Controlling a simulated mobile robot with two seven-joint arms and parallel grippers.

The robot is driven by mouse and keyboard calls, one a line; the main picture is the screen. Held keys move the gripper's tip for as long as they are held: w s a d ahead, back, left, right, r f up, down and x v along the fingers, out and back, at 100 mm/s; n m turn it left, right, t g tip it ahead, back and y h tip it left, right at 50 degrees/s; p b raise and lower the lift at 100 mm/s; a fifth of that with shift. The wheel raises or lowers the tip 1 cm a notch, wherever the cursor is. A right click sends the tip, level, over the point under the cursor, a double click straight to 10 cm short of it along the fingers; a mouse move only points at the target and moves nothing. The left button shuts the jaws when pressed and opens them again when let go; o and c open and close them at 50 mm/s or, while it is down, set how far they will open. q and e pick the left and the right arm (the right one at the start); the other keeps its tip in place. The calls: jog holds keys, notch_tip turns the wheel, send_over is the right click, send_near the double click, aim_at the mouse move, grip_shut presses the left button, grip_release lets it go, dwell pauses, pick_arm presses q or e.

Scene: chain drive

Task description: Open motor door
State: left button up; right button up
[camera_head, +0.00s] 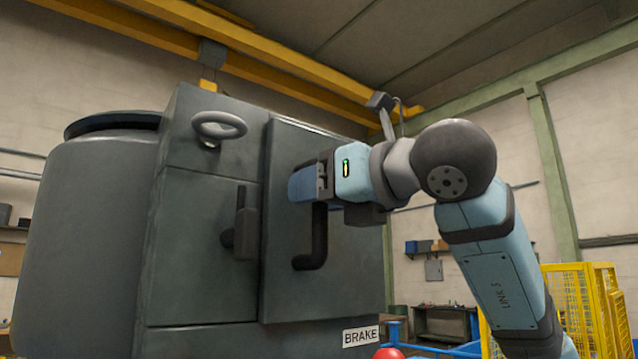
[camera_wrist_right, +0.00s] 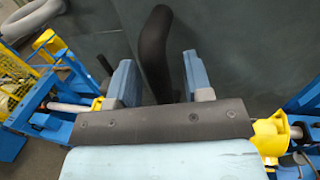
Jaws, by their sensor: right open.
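The motor door (camera_head: 285,290) is a dark grey-green panel on the right part of the machine's front. It looks shut or nearly so; I cannot tell if it is slightly ajar. Its black bar handle (camera_head: 318,240) stands upright and bends into the door at its lower end. My right gripper (camera_head: 300,186) is open at the handle's upper part. In the right wrist view the black handle (camera_wrist_right: 153,45) runs between the two blue fingers of the gripper (camera_wrist_right: 158,62), with a gap on each side. My left gripper is not in view.
Left of the door are a black lever (camera_head: 241,225) and a round handwheel (camera_head: 219,126). A large grey cylinder (camera_head: 85,230) bulges out at left. A BRAKE label (camera_head: 361,336) and a red knob (camera_head: 388,353) sit below right. Yellow fencing (camera_head: 590,305) stands at right.

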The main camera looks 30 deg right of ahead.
grip_shut()
jog(key=shift+s, duration=0.1)
